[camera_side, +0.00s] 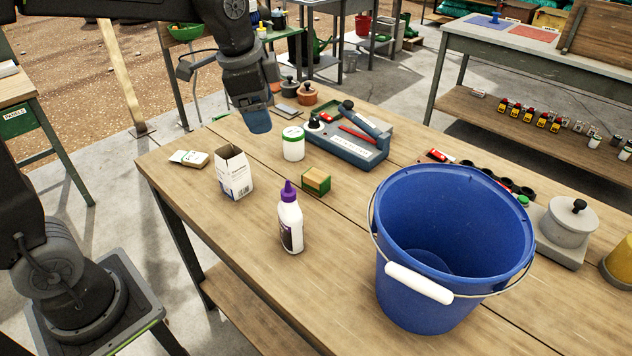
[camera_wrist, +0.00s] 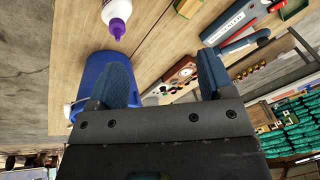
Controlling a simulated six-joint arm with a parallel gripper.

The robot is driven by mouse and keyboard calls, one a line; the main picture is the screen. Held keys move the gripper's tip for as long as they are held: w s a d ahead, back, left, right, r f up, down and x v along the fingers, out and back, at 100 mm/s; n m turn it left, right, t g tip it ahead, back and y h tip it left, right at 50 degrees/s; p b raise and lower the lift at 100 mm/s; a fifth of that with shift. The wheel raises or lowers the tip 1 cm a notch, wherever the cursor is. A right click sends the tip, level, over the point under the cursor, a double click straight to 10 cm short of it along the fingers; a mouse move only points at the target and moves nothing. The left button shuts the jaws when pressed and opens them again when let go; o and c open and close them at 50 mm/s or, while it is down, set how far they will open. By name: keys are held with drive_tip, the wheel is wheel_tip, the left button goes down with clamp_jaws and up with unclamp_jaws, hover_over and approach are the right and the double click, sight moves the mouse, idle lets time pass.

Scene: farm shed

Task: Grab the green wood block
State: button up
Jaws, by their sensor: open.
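The green wood block (camera_side: 315,181), green on its sides with a bare wood top, sits on the wooden table (camera_side: 240,270) behind the white glue bottle with the purple cap. In the wrist view the block (camera_wrist: 188,7) is cut off by the top edge. My gripper (camera_side: 257,122) hangs above the table's far left part, up and to the left of the block and apart from it. In the wrist view my gripper (camera_wrist: 165,78) shows its two blue fingers spread, with nothing between them.
The glue bottle (camera_side: 290,222), a white carton (camera_side: 234,175) and a white jar (camera_side: 293,144) stand around the block. A blue-grey sealer (camera_side: 350,140) lies behind it. A large blue bucket (camera_side: 430,290) stands at right. The table's front left is clear.

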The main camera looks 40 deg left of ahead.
drive_tip(key=w+f+m+g, duration=0.2)
drive_tip(key=w+f+m, duration=0.35)
drive_tip(key=w, duration=0.45)
drive_tip(key=m, duration=0.3)
hover_over(316, 175)
wheel_tip(316, 175, down, 7)
drive_tip(key=shift+g, duration=0.4)
drive_tip(key=f, duration=0.8)
drive_tip(key=shift+w+d+f, duration=0.15)
drive_tip(key=shift+w, duration=0.05)
drive_tip(key=shift+s+a+f, duration=0.1)
drive_tip(key=shift+f, duration=1.25)
drive_tip(key=shift+s+a+f, duration=0.1)
drive_tip(key=shift+f, duration=1.2)
drive_tip(key=shift+c, duration=0.3)
drive_tip(key=c, duration=0.9)
drive_tip(key=shift+r, duration=0.2)
drive_tip(key=shift+c, duration=0.2)
